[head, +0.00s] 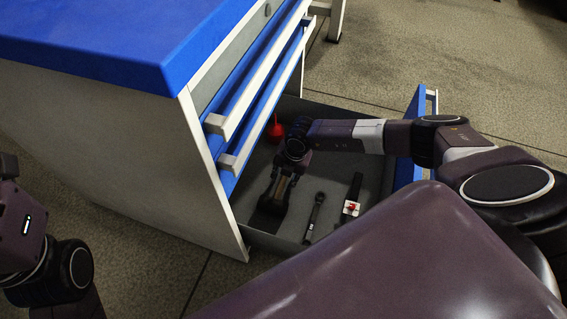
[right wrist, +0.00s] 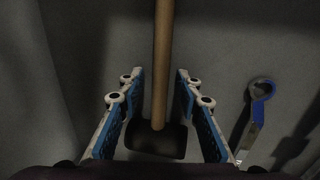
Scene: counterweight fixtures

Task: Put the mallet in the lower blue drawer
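The mallet has a pale wooden handle (right wrist: 163,60) and a dark, blocky head (right wrist: 157,143). In the head view its dark head (head: 271,207) shows inside the open lower blue drawer (head: 340,113), low over or on the grey floor. My right gripper (head: 284,182) reaches down into this drawer above the mallet. In the right wrist view its blue-padded fingers (right wrist: 166,85) stand apart, one each side of the handle, with gaps visible. The fingers are open and hold nothing. Part of my left arm shows at the left edge, but its gripper is not seen.
The drawer also holds a red item (head: 275,129) at the back, a dark wrench-like tool (head: 314,215) and a dark tool with a red-and-white part (head: 351,207). The upper drawers (head: 235,105) overhang its left side. A blue wrench (right wrist: 256,108) lies right of the mallet.

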